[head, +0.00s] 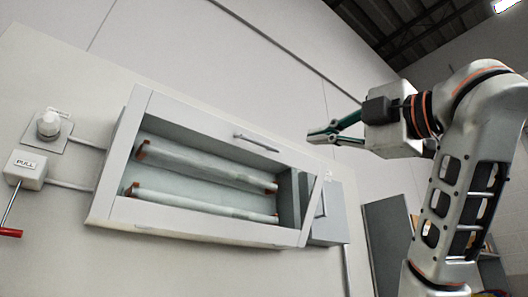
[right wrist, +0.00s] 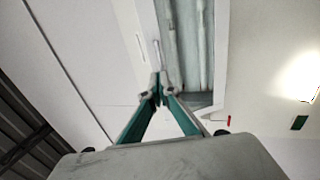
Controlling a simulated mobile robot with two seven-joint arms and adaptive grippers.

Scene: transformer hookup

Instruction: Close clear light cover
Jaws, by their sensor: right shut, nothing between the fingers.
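The light box hangs on the pale wall in the head view. Its clear cover has a white frame (head: 117,178) that appears to lie over the box front; whether it is fully flush I cannot tell. Two tubes (head: 200,165) show behind it. A thin bar handle (head: 256,143) sits on the frame's upper rail. My right gripper (head: 319,134) is shut and empty, apart from the frame, to the right of the handle. In the right wrist view its fingertips (right wrist: 159,90) meet just below the handle (right wrist: 156,50) in the picture. My left gripper is out of view.
A white box marked PULL (head: 26,168) with a red-handled lever (head: 10,232) and a round knob (head: 48,124) are on the wall at left. A grey box (head: 330,215) adjoins the light's right end. A grey cabinet (head: 388,235) stands at lower right.

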